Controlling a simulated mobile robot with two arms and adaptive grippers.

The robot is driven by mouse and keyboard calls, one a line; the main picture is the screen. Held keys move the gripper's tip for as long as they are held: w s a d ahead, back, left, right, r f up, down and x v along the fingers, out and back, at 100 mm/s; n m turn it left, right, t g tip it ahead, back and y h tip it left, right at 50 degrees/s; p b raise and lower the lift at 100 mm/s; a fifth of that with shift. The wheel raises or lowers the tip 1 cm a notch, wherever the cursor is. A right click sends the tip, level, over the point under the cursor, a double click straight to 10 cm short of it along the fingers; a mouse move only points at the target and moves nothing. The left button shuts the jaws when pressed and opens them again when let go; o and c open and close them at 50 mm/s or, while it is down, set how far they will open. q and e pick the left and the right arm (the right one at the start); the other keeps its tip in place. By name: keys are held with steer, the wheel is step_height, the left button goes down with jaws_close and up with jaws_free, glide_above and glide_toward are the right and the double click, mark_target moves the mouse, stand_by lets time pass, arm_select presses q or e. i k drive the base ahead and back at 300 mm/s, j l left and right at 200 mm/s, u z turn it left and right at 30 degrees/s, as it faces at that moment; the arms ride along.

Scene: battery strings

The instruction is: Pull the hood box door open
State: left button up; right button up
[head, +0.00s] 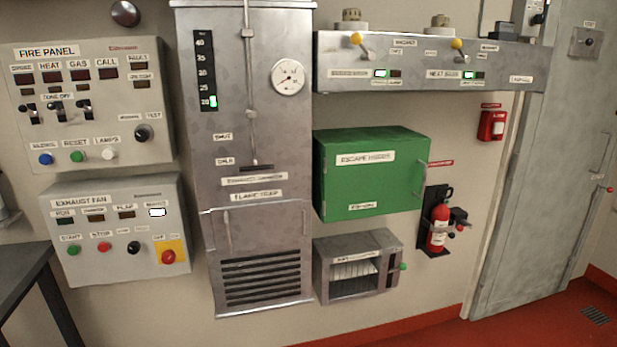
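The hood box (370,185) is a green wall box labelled "ESCAPE HOODS", right of the middle in the head view. Its front door looks shut. A thin metal handle (422,180) stands upright at the door's right edge. A second small label sits low on the door. The inside of the box is hidden. Neither of my grippers is in view, and nothing is seen touching the box.
A grey box with a slotted front (330,265) hangs just below. A tall metal cabinet (250,130) stands close on the left. A wide switch panel (420,85) is above. A fire extinguisher (438,228) hangs at the right, before a grey door (545,190).

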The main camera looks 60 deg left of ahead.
mark_target(378, 179)
steer(key=u, duration=1.4)
